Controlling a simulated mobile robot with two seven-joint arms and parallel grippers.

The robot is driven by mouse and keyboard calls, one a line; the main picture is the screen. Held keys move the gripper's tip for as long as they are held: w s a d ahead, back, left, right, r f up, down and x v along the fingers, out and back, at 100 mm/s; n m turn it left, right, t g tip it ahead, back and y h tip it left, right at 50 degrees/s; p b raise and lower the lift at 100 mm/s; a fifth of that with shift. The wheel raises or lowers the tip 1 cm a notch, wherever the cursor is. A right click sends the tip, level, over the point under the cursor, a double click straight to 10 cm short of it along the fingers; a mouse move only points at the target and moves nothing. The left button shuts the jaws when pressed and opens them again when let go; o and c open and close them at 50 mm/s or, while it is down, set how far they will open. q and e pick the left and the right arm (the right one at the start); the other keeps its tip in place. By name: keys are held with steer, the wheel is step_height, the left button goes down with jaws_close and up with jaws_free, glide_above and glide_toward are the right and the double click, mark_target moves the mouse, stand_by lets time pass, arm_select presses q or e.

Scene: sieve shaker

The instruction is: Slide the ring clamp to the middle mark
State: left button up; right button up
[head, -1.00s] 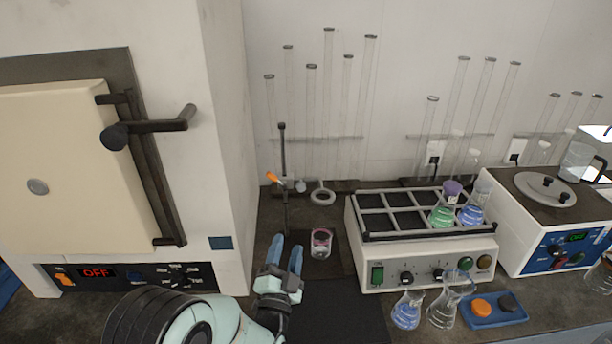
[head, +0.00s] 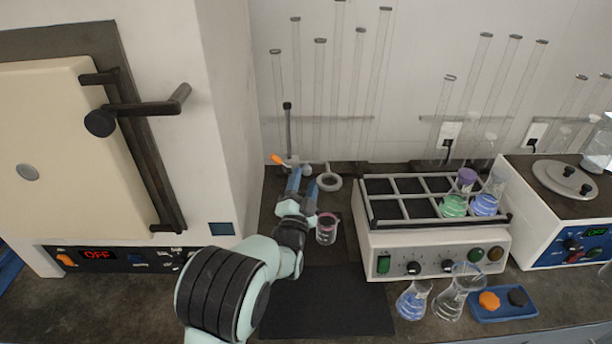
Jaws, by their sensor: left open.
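The ring clamp (head: 329,182) is a grey ring on a dark upright rod (head: 288,122), with an orange-tipped knob (head: 279,159) on its left. A small beaker with a pinkish rim (head: 326,229) stands below the ring. My left gripper (head: 301,183) is open, with its two blue fingers pointing up and away, just below and left of the ring near the clamp's boss. I cannot tell whether the fingers touch the clamp. The gripper hides the lower rod. I cannot make out a middle mark. My right gripper is not in view.
A shaker with a rack of flasks (head: 437,250) stands close on the right. A white furnace (head: 215,120) walls off the left. Loose flasks (head: 414,300) and a blue tray (head: 503,311) sit in front. A dark mat (head: 335,305) is clear.

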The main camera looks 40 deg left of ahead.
arm_select(q)
steer(key=shift+x, duration=1.3)
jaws_close()
step_height(320, 180, down, 5)
steer(key=b, duration=0.3)
steer(key=shift+r+b, duration=0.2)
steer(key=shift+b, duration=0.2)
jaws_free()
steer(key=shift+s, duration=0.1)
